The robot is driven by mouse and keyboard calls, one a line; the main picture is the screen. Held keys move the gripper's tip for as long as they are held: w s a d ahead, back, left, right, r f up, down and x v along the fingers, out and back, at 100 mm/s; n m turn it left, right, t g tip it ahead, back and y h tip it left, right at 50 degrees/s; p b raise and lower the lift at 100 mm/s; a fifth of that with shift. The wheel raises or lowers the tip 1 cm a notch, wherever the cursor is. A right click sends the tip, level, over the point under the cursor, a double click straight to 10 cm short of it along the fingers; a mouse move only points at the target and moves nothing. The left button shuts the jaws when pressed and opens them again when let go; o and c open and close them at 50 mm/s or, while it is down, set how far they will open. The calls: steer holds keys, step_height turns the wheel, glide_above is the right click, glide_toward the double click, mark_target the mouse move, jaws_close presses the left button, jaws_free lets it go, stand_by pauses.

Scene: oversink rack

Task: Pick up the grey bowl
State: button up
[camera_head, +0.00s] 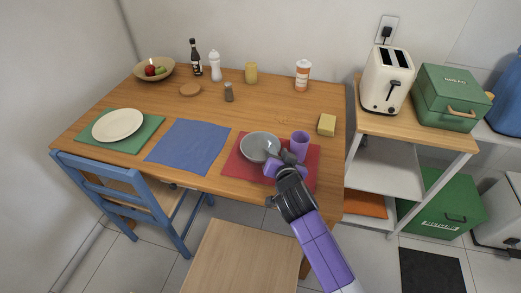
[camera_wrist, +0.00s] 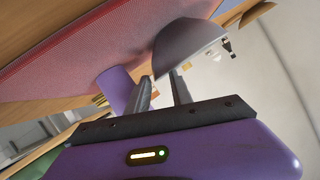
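The grey bowl (camera_head: 257,146) sits upright on the red placemat (camera_head: 236,167), at the front right of the wooden table. My gripper (camera_head: 275,154) reaches in from the front right, at the bowl's right rim. In the wrist view the bowl (camera_wrist: 188,46) is close to the fingertips. The two fingers (camera_wrist: 162,78) stand apart with a gap between them, near the bowl's rim. I cannot tell whether the rim lies inside the gap or whether a finger touches it.
A purple cup (camera_head: 300,142) stands on the placemat just right of my gripper; it also shows in the wrist view (camera_wrist: 117,88). A yellow sponge-like block (camera_head: 326,125) lies further right. A blue mat (camera_head: 188,147) to the left is empty. A wooden stool (camera_head: 245,258) stands in front.

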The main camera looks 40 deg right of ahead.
mark_target(277, 146)
steer(key=x, duration=0.4)
steer(key=shift+d+f, duration=0.1)
steer(key=shift+f, duration=0.05)
steer(key=shift+c, duration=0.2)
jaws_close()
